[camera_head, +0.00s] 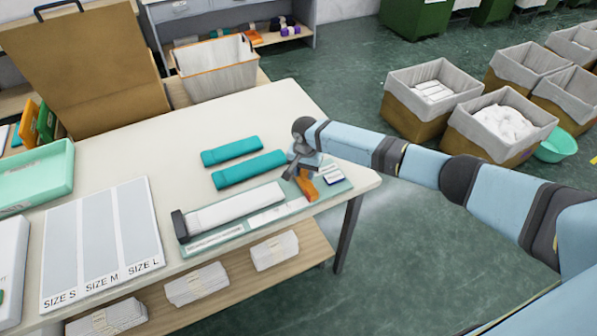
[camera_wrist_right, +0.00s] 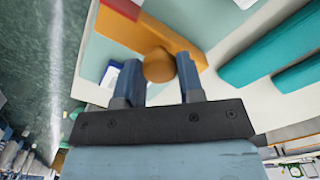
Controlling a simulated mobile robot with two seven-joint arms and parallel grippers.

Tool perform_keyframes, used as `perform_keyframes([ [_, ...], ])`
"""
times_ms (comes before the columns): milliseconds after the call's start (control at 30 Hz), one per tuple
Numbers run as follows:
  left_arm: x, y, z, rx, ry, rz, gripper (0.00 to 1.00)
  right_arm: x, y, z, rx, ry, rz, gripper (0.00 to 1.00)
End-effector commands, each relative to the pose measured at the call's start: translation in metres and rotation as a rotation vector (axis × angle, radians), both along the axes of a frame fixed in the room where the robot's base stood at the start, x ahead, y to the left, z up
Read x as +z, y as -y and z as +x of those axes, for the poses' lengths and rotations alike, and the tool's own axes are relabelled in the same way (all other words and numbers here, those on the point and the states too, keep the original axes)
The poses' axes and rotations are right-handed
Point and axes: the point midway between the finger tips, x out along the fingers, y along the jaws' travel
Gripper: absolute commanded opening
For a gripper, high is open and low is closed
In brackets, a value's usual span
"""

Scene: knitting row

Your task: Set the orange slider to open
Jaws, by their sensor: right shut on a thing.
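The orange slider (camera_head: 306,186) sits at the right end of a pale green board (camera_head: 215,240) on the table. In the right wrist view the slider (camera_wrist_right: 185,38) is an orange bar with a round knob (camera_wrist_right: 158,66). My right gripper (camera_head: 302,170) is over the slider; in the wrist view its two fingers (camera_wrist_right: 158,82) are closed around the knob. A strip with printed labels lies along the board's front, but its words are too small to read. A red patch (camera_wrist_right: 122,8) shows beside the slider in the wrist view. My left gripper is not in view.
A size chart (camera_head: 102,240) and a mint tray (camera_head: 35,178) are at left. Lined boxes (camera_head: 430,95) stand on the floor beyond the table's right edge.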

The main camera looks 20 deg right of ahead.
Motion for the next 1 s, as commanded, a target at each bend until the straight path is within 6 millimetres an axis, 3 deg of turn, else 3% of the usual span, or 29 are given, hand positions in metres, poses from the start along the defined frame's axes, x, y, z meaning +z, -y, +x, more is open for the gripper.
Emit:
perform_keyframes([
  [233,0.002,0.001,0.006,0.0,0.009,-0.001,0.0,0.003,0.005,0.004,-0.006,0.009,-0.005,0.0],
  [267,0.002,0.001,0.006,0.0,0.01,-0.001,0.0,0.003,0.005,0.004,-0.006,0.009,-0.005,0.4],
  [367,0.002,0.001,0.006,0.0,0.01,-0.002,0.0,0.002,0.005,0.003,-0.006,0.007,-0.005,0.61],
  [733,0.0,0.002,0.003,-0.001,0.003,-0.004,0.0,0.005,0.003,0.001,-0.003,0.003,-0.003,0.61],
  [867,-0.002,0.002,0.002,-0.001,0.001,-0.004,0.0,0.023,0.004,0.002,-0.004,0.005,-0.002,0.61],
  [1000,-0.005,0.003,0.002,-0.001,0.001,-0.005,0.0,0.055,0.004,0.002,-0.004,0.006,-0.002,0.61],
])
